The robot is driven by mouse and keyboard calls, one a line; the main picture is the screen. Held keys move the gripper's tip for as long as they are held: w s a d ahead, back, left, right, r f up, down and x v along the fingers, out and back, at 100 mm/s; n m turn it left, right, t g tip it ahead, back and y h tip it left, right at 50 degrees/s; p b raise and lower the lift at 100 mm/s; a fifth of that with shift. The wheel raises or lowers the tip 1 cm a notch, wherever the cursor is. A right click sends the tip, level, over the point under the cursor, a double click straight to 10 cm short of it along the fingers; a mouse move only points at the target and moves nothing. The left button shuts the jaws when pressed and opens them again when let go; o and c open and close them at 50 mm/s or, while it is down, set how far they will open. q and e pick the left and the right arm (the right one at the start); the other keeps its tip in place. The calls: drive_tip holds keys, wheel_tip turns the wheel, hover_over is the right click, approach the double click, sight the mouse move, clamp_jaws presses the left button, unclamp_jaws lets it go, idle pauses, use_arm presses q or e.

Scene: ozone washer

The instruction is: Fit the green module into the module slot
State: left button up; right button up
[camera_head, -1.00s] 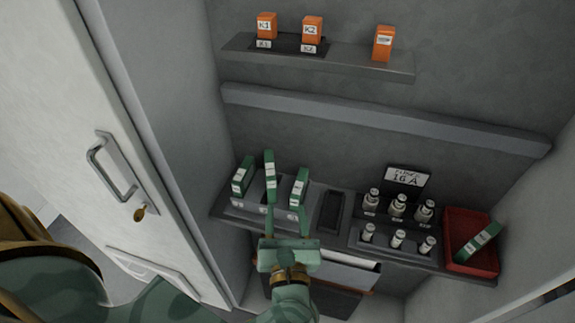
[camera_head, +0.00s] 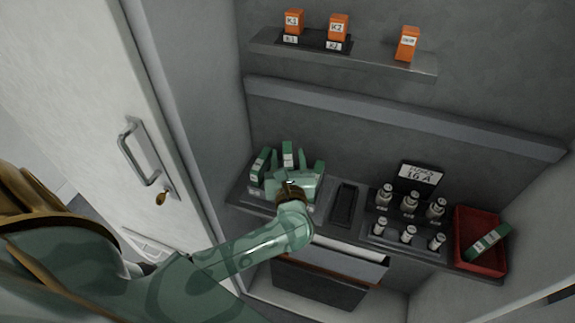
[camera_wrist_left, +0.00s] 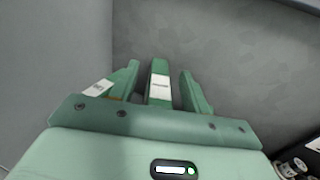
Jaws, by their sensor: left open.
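A middle green module (camera_head: 288,152) with a white label stands in the rack on the shelf, its top higher in the picture than its neighbours'. It also shows in the left wrist view (camera_wrist_left: 160,83). My left gripper (camera_head: 289,161) is at the rack, open, with one finger on each side of this module; a gap shows on both sides in the wrist view (camera_wrist_left: 159,68). A left green module (camera_head: 260,164) stands beside it; a right one (camera_head: 319,171) is partly hidden by my gripper. The module's lower end and slot are hidden. My right gripper is not in view.
A red tray (camera_head: 461,259) at the right holds another green module (camera_head: 487,242). Fuses (camera_head: 410,203) stand in a holder under a 16 A sign (camera_head: 418,175). A dark recess (camera_head: 343,204) lies right of the rack. Orange relays (camera_head: 338,27) sit on the upper shelf. A door (camera_head: 110,60) stands left.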

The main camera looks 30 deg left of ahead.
use_arm(q)
drive_tip(key=shift+w+a, duration=0.4)
drive_tip(key=shift+w, duration=0.2)
clamp_jaws()
